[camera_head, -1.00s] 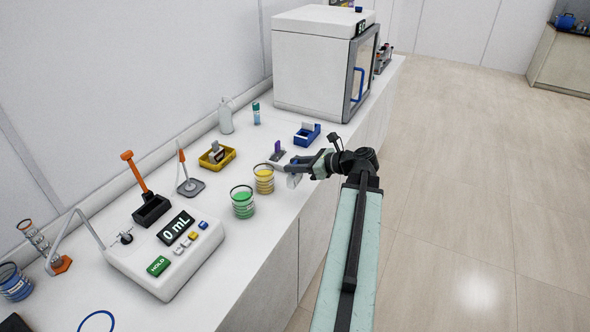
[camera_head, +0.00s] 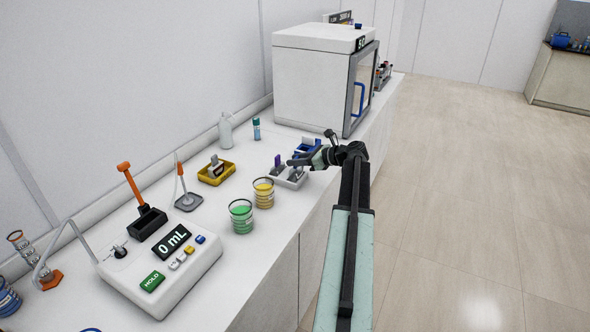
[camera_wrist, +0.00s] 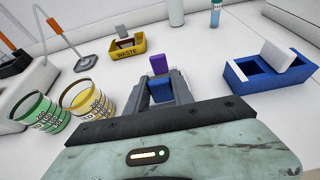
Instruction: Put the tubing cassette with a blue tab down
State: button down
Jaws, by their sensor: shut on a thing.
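My gripper (camera_head: 293,162) reaches from the right over the bench. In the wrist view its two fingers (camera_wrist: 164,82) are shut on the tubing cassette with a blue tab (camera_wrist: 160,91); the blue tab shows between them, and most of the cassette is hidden. A purple-tabbed piece (camera_head: 277,161) stands just beyond the fingertips; its tab also shows in the wrist view (camera_wrist: 157,63). A pale tray (camera_head: 291,183) lies below my gripper. I cannot tell whether the held cassette touches it.
A blue holder (camera_wrist: 240,75) with a pale block stands to the right, partly behind my gripper. A yellow waste tray (camera_head: 216,177) lies at the left. Beakers of yellow (camera_head: 263,194) and green (camera_head: 241,217) liquid stand close by. A white oven-like box (camera_head: 312,82) is behind.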

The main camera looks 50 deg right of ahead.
notch_tip(320, 180, down, 2)
jog(key=shift+b, duration=0.3)
jog(key=shift+r, duration=0.25)
jog(key=shift+f, duration=0.2)
jog(key=c, duration=1.1)
grip_release()
jog(key=shift+r, duration=0.1)
